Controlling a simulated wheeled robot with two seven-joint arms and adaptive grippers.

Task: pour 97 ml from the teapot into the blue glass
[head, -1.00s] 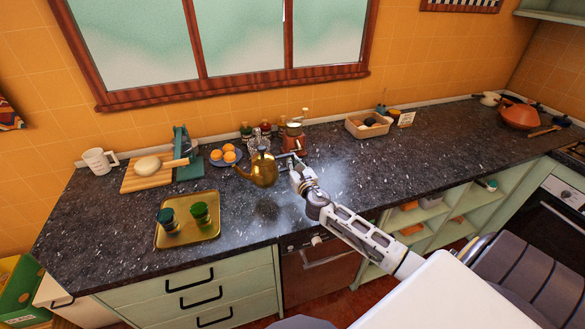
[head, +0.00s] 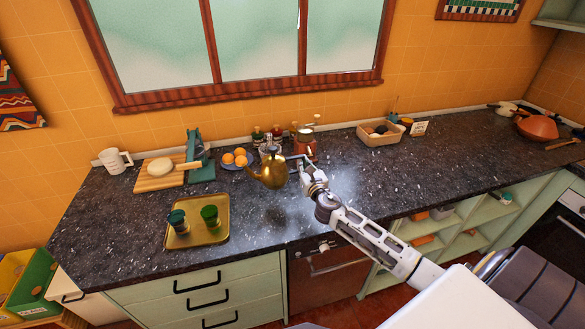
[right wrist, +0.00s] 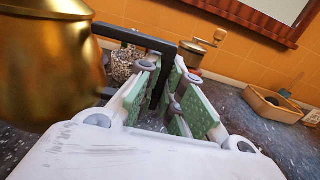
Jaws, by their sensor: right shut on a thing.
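The brass teapot (head: 271,174) hangs above the counter, its shadow below it and its spout pointing left. My right gripper (head: 304,168) is shut on its dark handle. In the right wrist view the green finger pads (right wrist: 190,105) lie on both sides of the black handle (right wrist: 157,78), and the teapot body (right wrist: 45,65) fills the left edge. The blue glass (head: 177,219) stands upright on a gold tray (head: 197,238), left of and nearer than the teapot. How full it is cannot be made out. My left gripper is out of view.
A green glass (head: 210,215) stands right of the blue one on the tray. Behind are a cutting board (head: 155,182), a plate of oranges (head: 235,160), bottles and a coffee grinder (head: 304,150). A basket (head: 379,136) stands farther right. Counter between tray and teapot is clear.

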